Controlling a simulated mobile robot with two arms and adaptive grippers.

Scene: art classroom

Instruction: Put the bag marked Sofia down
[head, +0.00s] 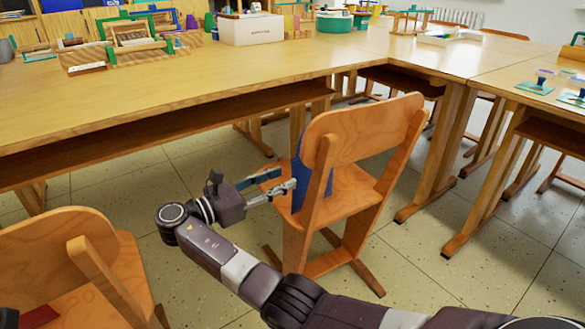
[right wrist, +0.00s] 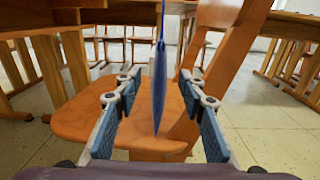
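A blue bag (head: 316,184) is upright at the wooden chair (head: 350,190), partly hidden behind its backrest. In the right wrist view the bag (right wrist: 158,92) shows edge-on as a thin blue shape, its lower tip at the chair seat (right wrist: 85,125). I cannot tell how firmly it rests there. No name can be read on it. My right gripper (head: 277,184) is open beside the bag. In the right wrist view the bag is between the two spread fingers (right wrist: 160,80), with a gap on each side.
A long wooden table (head: 150,95) with looms and a white box (head: 250,30) stands behind the chair. Another chair (head: 70,255) is at the lower left, with a dark red thing (head: 38,316) by it.

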